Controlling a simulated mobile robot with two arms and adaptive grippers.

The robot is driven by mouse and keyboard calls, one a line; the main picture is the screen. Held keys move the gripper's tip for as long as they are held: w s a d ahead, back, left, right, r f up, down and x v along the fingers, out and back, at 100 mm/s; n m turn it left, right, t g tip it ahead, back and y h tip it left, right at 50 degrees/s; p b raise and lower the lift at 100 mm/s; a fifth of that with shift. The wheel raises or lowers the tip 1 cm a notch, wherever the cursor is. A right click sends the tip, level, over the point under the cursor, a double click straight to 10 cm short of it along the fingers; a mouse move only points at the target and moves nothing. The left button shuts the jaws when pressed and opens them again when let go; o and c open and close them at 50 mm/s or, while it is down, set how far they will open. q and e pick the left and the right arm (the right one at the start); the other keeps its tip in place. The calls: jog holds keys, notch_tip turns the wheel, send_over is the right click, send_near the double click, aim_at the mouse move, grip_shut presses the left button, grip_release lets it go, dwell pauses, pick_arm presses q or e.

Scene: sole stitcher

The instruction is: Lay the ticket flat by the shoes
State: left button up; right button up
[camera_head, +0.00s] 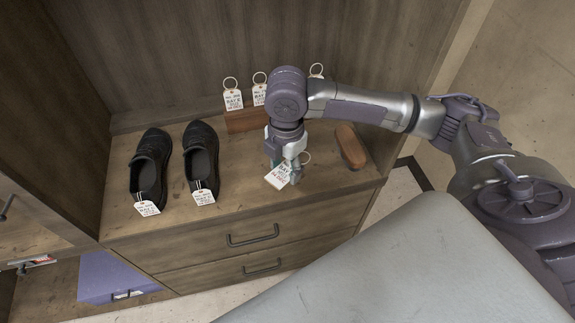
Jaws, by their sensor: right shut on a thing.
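A pair of black shoes stands on the wooden cabinet top: the left shoe (150,170) and the right shoe (201,158). My right gripper (288,170) points down over the cabinet top, to the right of the shoes. It is shut on a white ticket (277,177) with a ring, which looks tilted. Whether the ticket touches the surface is hard to tell. My left gripper is not in view.
Behind my right gripper, a wooden holder (246,120) bears upright ringed tickets (233,100). A brown brush-like block (351,147) lies to the right. The cabinet top (235,185) is bare between shoes and gripper. Drawers are below, and a purple box (115,278) is lower left.

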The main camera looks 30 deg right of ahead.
jog(key=n+p, duration=0.2)
jog(key=p, duration=0.5)
send_near(256, 192)
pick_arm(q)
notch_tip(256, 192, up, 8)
pick_arm(e)
jog(key=shift+a+f, duration=0.2)
notch_tip(256, 192, down, 6)
jog(key=b, duration=0.8)
jog(key=shift+f, duration=0.2)
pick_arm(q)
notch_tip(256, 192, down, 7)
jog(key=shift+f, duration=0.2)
